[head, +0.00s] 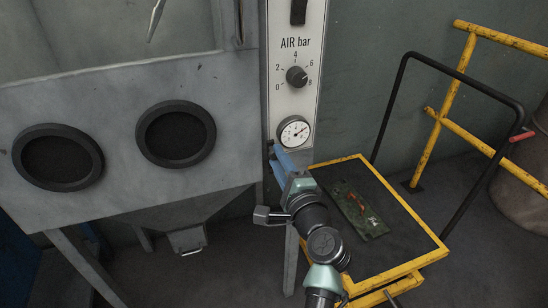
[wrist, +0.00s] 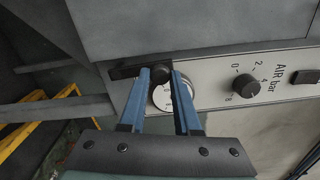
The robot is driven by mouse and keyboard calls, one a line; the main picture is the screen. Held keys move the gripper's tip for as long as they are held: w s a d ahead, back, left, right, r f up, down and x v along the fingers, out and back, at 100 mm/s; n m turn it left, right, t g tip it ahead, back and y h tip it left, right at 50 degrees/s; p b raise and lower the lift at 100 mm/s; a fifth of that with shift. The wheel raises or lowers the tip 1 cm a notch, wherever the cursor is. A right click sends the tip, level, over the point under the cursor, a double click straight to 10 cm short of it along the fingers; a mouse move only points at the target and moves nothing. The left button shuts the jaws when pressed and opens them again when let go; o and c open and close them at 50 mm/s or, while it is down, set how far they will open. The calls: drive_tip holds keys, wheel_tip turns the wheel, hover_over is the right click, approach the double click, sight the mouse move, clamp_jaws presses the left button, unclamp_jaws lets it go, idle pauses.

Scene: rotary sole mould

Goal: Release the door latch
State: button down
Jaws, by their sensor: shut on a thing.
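The door latch (wrist: 124,71) shows in the wrist view as a dark bar with a rounded black knob, on the grey cabinet just beside the gauge panel. My gripper (wrist: 160,76) has its two blue fingers on either side of the knob and is shut on it. In the head view my gripper (head: 280,163) is at the cabinet's right edge, below the pressure gauge. There my gripper and arm hide most of the latch. I cannot tell how far the latch is turned.
The grey cabinet (head: 105,115) has two round black glove ports. The AIR bar panel (head: 283,105) carries a black dial (head: 297,76) and a round gauge (head: 294,132). A yellow-edged trolley (head: 405,209) holding a green plate (head: 357,211) stands close to my arm's right.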

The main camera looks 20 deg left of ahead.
drive_tip(key=shift+w+d+m, duration=0.1)
drive_tip(key=shift+d+m, duration=0.1)
drive_tip(key=shift+m, duration=0.1)
idle(0.4)
drive_tip(key=c, duration=0.6)
unclamp_jaws()
drive_tip(key=v, duration=1.3)
drive_tip(key=shift+p, duration=0.35)
